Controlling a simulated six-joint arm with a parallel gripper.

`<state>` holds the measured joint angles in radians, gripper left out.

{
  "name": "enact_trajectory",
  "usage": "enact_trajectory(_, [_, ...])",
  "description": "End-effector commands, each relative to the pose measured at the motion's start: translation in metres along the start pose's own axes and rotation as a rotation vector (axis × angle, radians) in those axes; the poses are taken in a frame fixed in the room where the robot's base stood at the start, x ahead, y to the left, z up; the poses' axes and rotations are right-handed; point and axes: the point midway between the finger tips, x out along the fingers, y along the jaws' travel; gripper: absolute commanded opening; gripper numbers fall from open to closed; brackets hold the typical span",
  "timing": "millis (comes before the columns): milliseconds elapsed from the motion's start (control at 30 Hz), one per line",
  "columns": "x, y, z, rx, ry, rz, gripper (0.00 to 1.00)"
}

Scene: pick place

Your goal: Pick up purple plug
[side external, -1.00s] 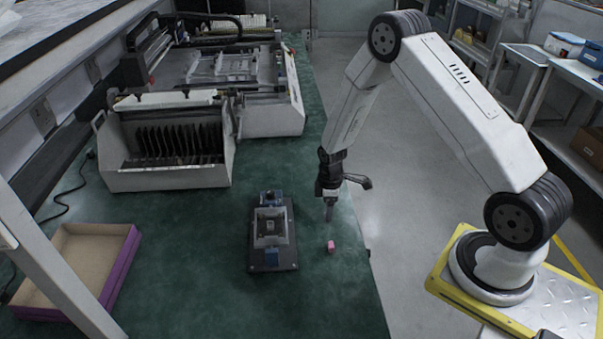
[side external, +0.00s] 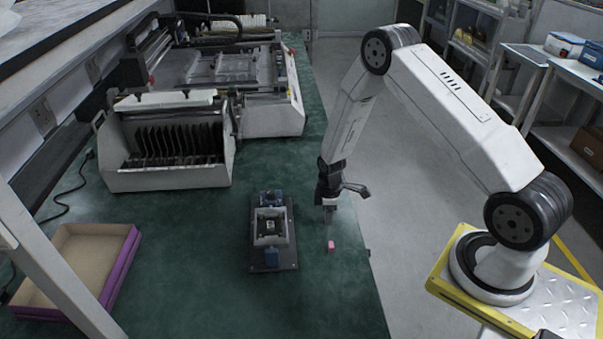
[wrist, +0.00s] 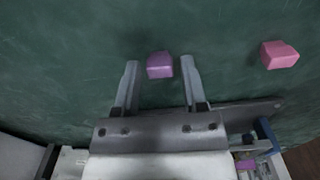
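The purple plug (wrist: 160,66) is a small block on the green mat. In the wrist view it shows between the fingertips of my gripper (wrist: 159,70), with a gap on each side. The fingers are open and hold nothing. In the side external view my gripper (side external: 329,214) points down over the mat, right of the dark fixture. I cannot make out the purple plug in that view. How far the fingertips are above the plug is hard to tell.
A pink block (wrist: 279,54) lies to the plug's right in the wrist view; a pink block also shows in the side view (side external: 331,245). The dark fixture (side external: 285,262) stands left of it. A purple-sided box (side external: 119,269) and a white rack machine (side external: 160,176) are farther left.

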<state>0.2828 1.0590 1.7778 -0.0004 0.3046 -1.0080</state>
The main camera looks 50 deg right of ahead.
Motion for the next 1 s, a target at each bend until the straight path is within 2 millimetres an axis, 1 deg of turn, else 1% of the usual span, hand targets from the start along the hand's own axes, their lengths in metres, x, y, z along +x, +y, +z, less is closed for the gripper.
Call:
enact_trajectory(33, [0.000,0.000,0.000,0.000,0.000,0.000,0.35])
enact_trajectory(67, [0.000,0.000,0.000,0.000,0.000,0.000,0.26])
enact_trajectory(100, [0.000,0.000,0.000,0.000,0.000,0.000,0.13])
enact_trajectory(133, [0.000,0.000,0.000,0.000,0.000,0.000,0.03])
enact_trajectory(167, [0.000,0.000,0.000,0.000,0.000,0.000,0.00])
enact_trajectory(667, [-0.003,0.000,0.000,0.000,0.000,0.001,0.00])
enact_trajectory(867, [-0.015,0.001,-0.001,0.000,0.001,0.001,0.00])
enact_trajectory(1000, [-0.030,0.001,-0.001,0.000,0.002,0.002,0.00])
